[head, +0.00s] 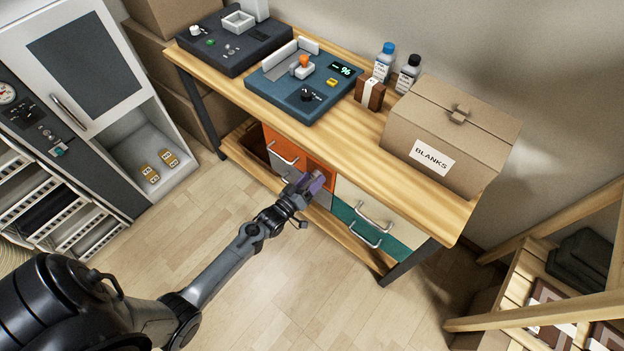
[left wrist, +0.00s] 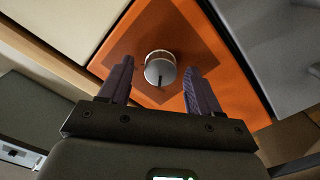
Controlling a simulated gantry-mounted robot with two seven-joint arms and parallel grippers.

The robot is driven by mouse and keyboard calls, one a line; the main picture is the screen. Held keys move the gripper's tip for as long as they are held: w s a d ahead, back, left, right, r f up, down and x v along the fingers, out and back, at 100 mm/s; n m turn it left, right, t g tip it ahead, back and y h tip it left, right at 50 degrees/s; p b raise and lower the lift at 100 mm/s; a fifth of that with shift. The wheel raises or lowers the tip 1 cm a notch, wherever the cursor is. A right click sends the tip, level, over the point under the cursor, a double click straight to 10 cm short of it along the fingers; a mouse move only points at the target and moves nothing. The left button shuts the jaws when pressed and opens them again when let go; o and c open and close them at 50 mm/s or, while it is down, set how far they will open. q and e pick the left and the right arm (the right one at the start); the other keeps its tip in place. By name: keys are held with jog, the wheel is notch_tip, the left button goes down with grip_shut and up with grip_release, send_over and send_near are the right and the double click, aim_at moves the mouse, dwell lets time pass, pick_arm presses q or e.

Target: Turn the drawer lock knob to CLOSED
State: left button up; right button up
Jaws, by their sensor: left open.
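The lock knob (left wrist: 160,70) is a round, light grey knob with a dark mark at its lower edge in the left wrist view. It sits on a darker square on an orange panel (left wrist: 228,75). No lettering shows beside it. My left gripper (left wrist: 158,65) is open, with one purple finger on each side of the knob and visible gaps between. My right gripper is not in view.
The wooden workbench (head: 345,128) overhangs the drawers. An orange drawer (head: 283,152) is left of the gripper; cream (head: 365,205) and teal (head: 352,228) drawers with bar handles are right. A cardboard box (head: 450,125) stands on top. The floor in front is clear.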

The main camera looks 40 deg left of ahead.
pick_arm(q)
jog(key=s+b, duration=0.1)
jog(key=s, duration=0.9)
jog(key=shift+s, duration=0.15)
jog(key=shift+d, duration=0.1)
jog(key=s+d+r+m+g+h+p, duration=0.1)
jog(key=d+r+m+g+p, duration=0.2)
jog(key=d+r, duration=0.4)
jog(key=s+d+r+m+g+h+p, duration=0.15)
jog(key=d+r+p, duration=0.35)
jog(key=r, duration=0.5)
jog(key=s+r+m+g+y+p, duration=0.1)
jog(key=s+m+g, duration=0.3)
jog(key=s+g, duration=0.5)
jog(key=s+y, duration=0.1)
jog(key=s, duration=0.3)
jog(key=shift+r+g, duration=0.35)
